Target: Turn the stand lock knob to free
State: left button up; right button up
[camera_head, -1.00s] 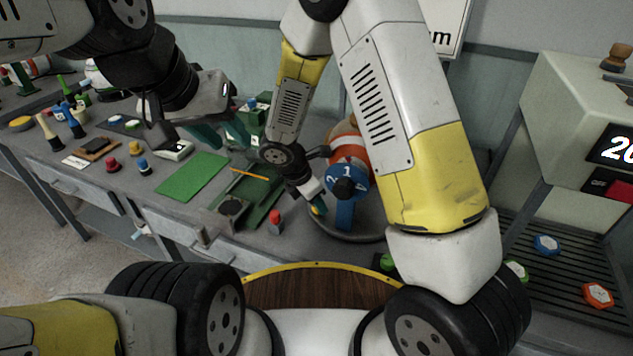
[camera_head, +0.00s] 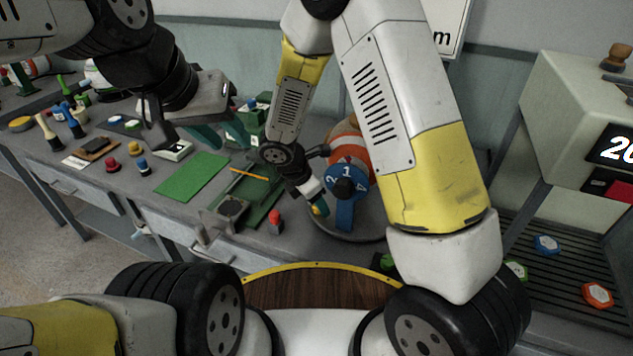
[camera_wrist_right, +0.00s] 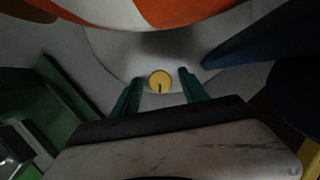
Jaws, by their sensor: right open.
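The stand lock knob is a small yellow disc with a dark slot mark, on the pale round base (camera_wrist_right: 105,50) in the right wrist view. The knob (camera_wrist_right: 160,82) lies between the two green fingers of my right gripper (camera_wrist_right: 161,76), which are open with a gap on each side. In the head view the knob (camera_head: 319,209) is partly hidden by my right gripper. Above it is the orange-and-white ball (camera_head: 350,146) on a blue stand (camera_head: 345,214) with a numbered blue hub (camera_head: 346,180). My left gripper (camera_head: 222,136) is open and empty above the bench.
A green mat (camera_head: 192,177) and a green fixture with a pencil (camera_head: 249,173) lie left of the stand. A red-topped peg (camera_head: 275,221) stands near the bench's front edge. A machine (camera_head: 575,110) with a display stands at right, above a slatted rack.

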jog(key=v, duration=0.7)
jog(key=shift+r, duration=0.25)
